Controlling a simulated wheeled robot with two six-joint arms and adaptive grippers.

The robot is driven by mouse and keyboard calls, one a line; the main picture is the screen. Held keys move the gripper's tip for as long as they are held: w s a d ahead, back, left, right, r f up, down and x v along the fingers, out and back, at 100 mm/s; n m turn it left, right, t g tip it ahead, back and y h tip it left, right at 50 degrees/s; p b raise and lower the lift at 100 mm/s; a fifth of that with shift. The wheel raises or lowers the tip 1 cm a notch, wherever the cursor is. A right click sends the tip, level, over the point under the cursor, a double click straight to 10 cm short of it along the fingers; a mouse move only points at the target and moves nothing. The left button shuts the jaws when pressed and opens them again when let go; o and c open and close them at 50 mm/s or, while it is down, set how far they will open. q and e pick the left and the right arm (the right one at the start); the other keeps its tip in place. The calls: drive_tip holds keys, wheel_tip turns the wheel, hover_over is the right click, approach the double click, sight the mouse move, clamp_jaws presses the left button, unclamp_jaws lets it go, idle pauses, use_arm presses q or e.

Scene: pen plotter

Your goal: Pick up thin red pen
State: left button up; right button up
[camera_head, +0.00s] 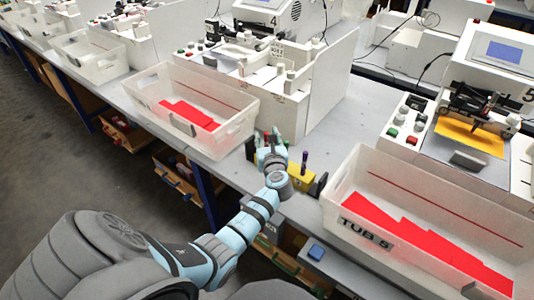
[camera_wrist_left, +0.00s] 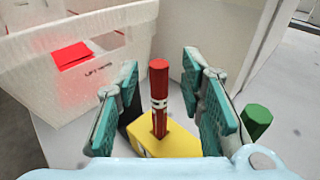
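A red pen (camera_wrist_left: 158,95) with white bands stands upright in a yellow holder (camera_wrist_left: 165,145) in the left wrist view. My left gripper (camera_wrist_left: 161,78) is open, with one teal-padded finger on each side of the pen and a gap to each. In the head view my left gripper (camera_head: 270,145) is over the bench near the yellow holder (camera_head: 300,179); I cannot clearly make out the red pen there. A green pen (camera_wrist_left: 256,120) stands right of the right finger in the left wrist view. My right gripper is not in view.
A dark purple pen (camera_head: 304,160) stands at the yellow holder. A white tub with red contents (camera_head: 195,85) is behind-left, and the tub marked TUB 5 (camera_head: 345,205) is to the right. White machine panels (camera_head: 320,90) stand behind. The bench strip between the tubs is narrow.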

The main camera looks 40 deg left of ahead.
use_arm(q)
drive_tip(key=shift+r, duration=0.15)
clamp_jaws()
drive_tip(key=shift+r, duration=0.1)
